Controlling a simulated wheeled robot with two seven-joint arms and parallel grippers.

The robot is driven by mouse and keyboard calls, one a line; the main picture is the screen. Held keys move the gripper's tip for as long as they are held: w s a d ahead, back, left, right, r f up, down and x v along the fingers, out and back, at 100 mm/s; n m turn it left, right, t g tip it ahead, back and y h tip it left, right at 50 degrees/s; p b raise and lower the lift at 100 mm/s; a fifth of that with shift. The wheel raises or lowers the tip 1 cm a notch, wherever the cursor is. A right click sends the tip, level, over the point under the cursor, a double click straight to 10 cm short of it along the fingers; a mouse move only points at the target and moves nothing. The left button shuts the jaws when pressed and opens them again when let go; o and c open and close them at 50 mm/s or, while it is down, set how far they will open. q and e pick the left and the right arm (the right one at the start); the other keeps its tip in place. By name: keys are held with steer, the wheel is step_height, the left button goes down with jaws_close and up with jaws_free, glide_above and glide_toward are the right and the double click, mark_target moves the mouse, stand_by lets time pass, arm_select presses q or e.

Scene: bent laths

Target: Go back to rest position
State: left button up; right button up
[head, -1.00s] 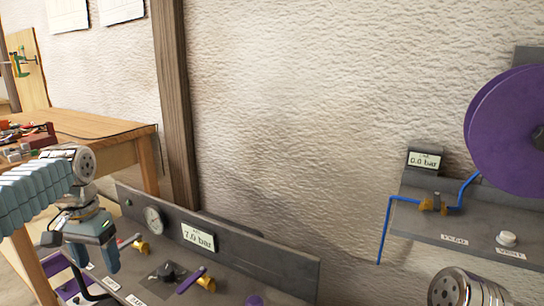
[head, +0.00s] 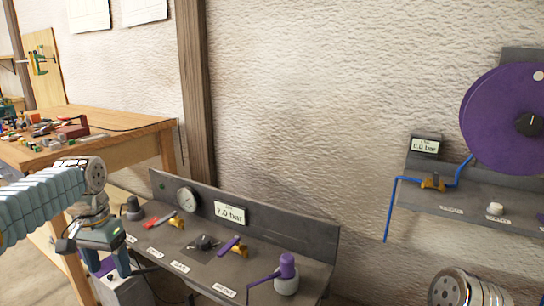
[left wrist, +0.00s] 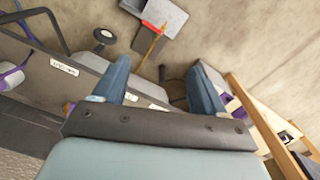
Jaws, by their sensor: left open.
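My left gripper (head: 112,264) is at the lower left of the head view, in front of the left end of a grey control panel. Its two blue fingers stand apart with nothing between them, and they also show in the left wrist view (left wrist: 160,92). The panel (head: 190,262) carries a round gauge (head: 187,199), a display reading 7.0 bar (head: 230,214), and purple-handled and red-handled valves. My right gripper is not in view; only a metal part of my own shows at the lower right.
A wooden table (head: 130,132) with loose small parts stands at the left. A grey shelf (head: 470,213) on the right wall carries a 0.0 bar display (head: 425,146), a blue tube and a purple reel (head: 503,118). A wooden post (head: 194,90) stands behind the panel. The wall between is clear.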

arm_select(q)
steer(key=w+d+f+h, duration=0.1)
steer(key=d+f, duration=0.4)
steer(key=f, duration=0.4)
steer(key=d+f+h, duration=0.1)
steer(key=d+f, duration=0.3)
steer(key=f, duration=0.5)
steer(key=w+d+f, duration=0.1)
steer(key=d+f, duration=0.4)
steer(key=f, duration=0.4)
steer(key=s+d+f+n+h, duration=0.1)
steer(key=s+d+f, duration=0.5)
steer(key=s+f, duration=0.2)
steer(key=s+d+f+n+h, duration=0.1)
steer(key=s+d+f, duration=0.5)
steer(key=s+f, duration=0.3)
steer(key=shift+s+n+t, duration=0.3)
steer(key=shift+s+n, duration=0.1)
steer(key=shift+s, duration=0.25)
